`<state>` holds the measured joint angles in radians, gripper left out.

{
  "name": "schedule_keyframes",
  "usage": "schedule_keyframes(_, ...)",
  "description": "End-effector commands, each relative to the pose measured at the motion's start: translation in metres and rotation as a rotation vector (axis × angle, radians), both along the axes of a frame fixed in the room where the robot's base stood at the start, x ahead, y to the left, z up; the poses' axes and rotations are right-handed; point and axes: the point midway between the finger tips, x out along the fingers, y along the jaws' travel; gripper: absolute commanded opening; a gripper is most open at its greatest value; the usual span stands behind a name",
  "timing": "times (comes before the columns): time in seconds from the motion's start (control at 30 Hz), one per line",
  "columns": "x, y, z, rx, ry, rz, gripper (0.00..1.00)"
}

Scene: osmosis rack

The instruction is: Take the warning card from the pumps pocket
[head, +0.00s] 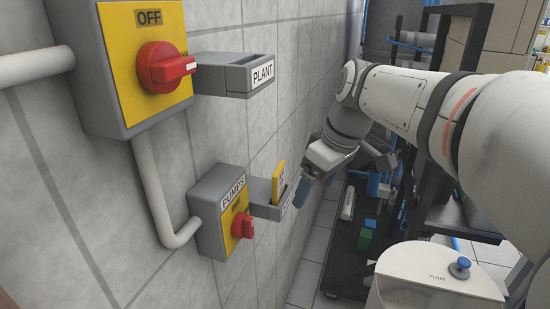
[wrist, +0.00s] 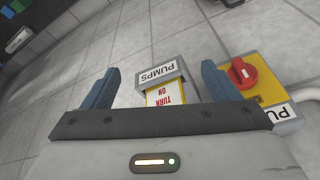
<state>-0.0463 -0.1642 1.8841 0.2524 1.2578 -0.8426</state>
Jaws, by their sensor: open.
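The yellow warning card (head: 278,181) stands upright in the grey pumps pocket (head: 266,210) on the wall. In the wrist view the card (wrist: 165,95) shows red lettering and sticks out of the pocket (wrist: 160,73), which is labelled PUMPS. My gripper (head: 301,190) is close to the pocket, to its right in the head view. In the wrist view my gripper (wrist: 160,88) is open, with one blue finger on each side of the card and pocket. Neither finger appears to touch the card. The card's lower part is hidden in the pocket.
The pumps switch box (head: 226,212) with its red knob (head: 242,226) is just left of the pocket; the knob (wrist: 242,74) is near the right finger. Above are an empty plant pocket (head: 236,75) and the plant switch box (head: 125,60). A dark rack frame (head: 408,165) stands right.

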Motion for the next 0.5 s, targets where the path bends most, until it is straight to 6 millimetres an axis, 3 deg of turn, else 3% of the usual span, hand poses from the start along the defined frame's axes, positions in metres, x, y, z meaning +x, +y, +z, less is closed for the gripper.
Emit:
schedule_keyframes(0.03,0.015,0.01,0.022,0.015,-0.016,0.096,0.86)
schedule_keyframes(0.1,0.029,0.022,0.042,0.034,-0.039,0.222,0.89)
schedule_keyframes(0.23,0.044,0.036,0.065,0.058,-0.076,0.383,0.89)
schedule_keyframes(0.33,0.049,0.042,0.069,0.065,-0.089,0.438,0.89)
schedule_keyframes(0.5,0.051,0.05,0.053,0.067,-0.091,0.452,0.89)
